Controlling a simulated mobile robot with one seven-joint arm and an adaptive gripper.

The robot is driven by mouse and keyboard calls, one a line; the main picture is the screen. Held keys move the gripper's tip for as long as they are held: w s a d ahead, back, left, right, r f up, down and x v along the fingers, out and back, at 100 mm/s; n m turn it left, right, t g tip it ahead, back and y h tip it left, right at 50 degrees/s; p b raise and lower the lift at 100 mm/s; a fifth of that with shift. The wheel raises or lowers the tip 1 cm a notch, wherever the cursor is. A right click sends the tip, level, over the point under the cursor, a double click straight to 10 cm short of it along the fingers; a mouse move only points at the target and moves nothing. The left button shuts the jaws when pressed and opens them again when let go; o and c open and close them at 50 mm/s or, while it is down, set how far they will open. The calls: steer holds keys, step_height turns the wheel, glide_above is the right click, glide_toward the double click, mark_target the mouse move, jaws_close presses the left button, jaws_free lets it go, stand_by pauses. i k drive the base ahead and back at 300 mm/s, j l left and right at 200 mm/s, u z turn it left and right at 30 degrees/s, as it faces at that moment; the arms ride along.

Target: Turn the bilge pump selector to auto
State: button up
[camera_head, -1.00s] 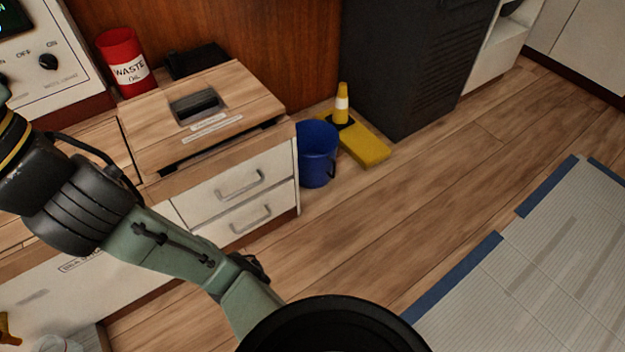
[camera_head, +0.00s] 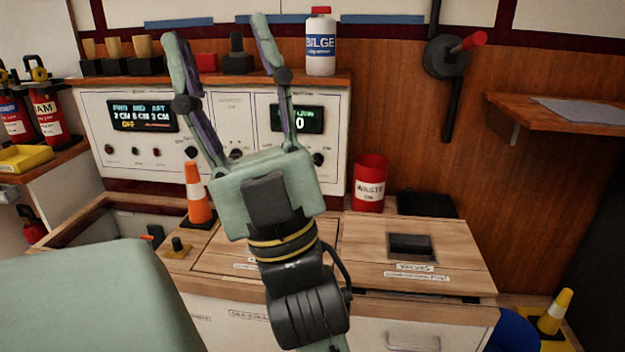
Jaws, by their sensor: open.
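A white control panel (camera_head: 92,108) stands at the back of the counter. Its left display (camera_head: 142,115) reads FWD, MID, AFT with centimetre values and a yellow OFF below. A dark knob (camera_head: 191,152) sits right of that display, partly behind my gripper's left finger. Another dark knob (camera_head: 318,159) sits below the right display (camera_head: 303,120). A dark knob also shows between my fingers (camera_head: 236,154). The labels are too small to tell which is the bilge pump selector. My gripper (camera_head: 217,48) is open and empty, fingers pointing up, in front of the panel.
A shelf (camera_head: 340,79) above the panel holds a bilge bottle (camera_head: 320,42) and other items. An orange cone (camera_head: 197,192) stands left of my gripper, a red waste can (camera_head: 370,184) right of it. A wall lever (camera_head: 448,55) and side shelf (camera_head: 520,105) are at right.

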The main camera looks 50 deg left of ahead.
mark_target(190, 151)
steer(key=u, duration=2.15)
